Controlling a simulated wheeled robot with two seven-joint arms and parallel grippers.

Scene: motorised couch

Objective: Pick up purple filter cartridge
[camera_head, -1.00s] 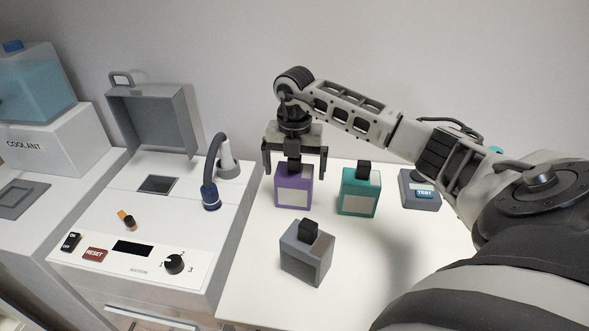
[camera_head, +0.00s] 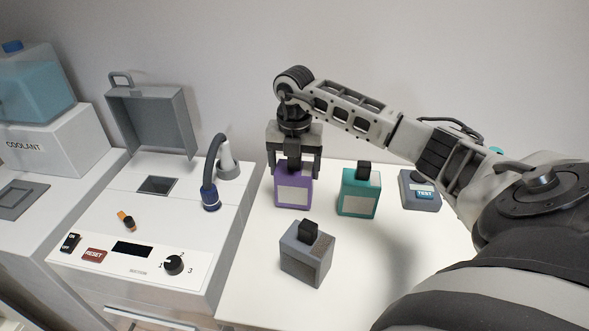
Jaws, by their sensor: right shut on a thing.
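The purple filter cartridge (camera_head: 293,194) stands upright on the white table, with a pale label on its front and a dark grip block on top. My right gripper (camera_head: 294,170) is directly above it, pointing down, with its fingers closed in on the cartridge's top block. The block is partly hidden between the fingers. The cartridge appears to rest on the table still. My left gripper does not show.
A teal cartridge (camera_head: 358,194) stands just right of the purple one, and a grey cartridge (camera_head: 305,256) in front. A grey tester (camera_head: 420,190) is farther right. At left, a white machine (camera_head: 170,226) has an open lid (camera_head: 155,120) and a hose (camera_head: 210,172).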

